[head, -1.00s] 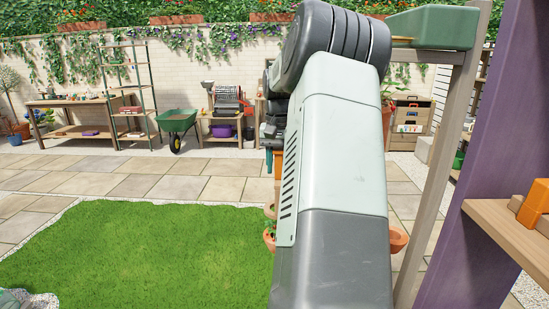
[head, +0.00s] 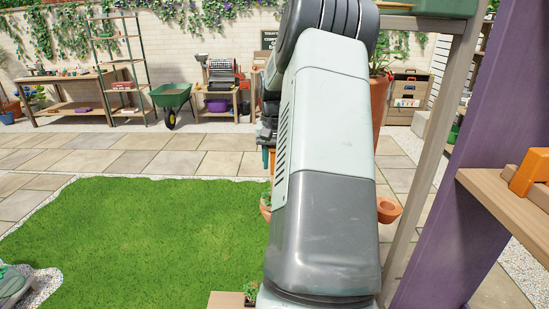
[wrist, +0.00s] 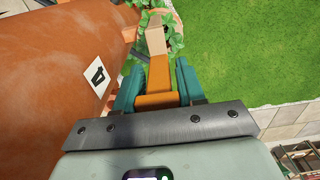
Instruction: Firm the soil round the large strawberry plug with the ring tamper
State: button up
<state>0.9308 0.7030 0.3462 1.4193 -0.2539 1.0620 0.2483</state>
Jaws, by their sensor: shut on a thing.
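My gripper (wrist: 157,88) has teal fingers shut on an orange piece with a pale wooden end (wrist: 155,40), which I take to be the ring tamper (wrist: 159,72). Its working end is hard to make out. Green leaves (wrist: 175,45) show around and beyond the wooden end in the wrist view; whether they touch it I cannot tell. In the head view my arm hides most of the gripper; a bit of teal (head: 266,157) shows at the arm's left edge. I cannot tell which plant is the large strawberry plug, and no soil is clear.
A large terracotta cylinder (wrist: 50,60) with a white label is close left of the gripper. In the head view, a small plant (head: 250,292) is by a wooden surface (head: 225,300) at the bottom. A terracotta bowl (head: 389,209) is right of my arm. Lawn (head: 150,230) lies open left.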

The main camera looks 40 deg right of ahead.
jog(key=shift+f, duration=0.75)
dwell(1.6)
jog(key=shift+r, duration=5.15)
jog(key=s+a+f+n, duration=0.1)
jog(key=a+n, duration=0.8)
jog(key=a, duration=2.7)
jog(key=shift+a+f, duration=0.35)
jog(key=shift+d, duration=0.1)
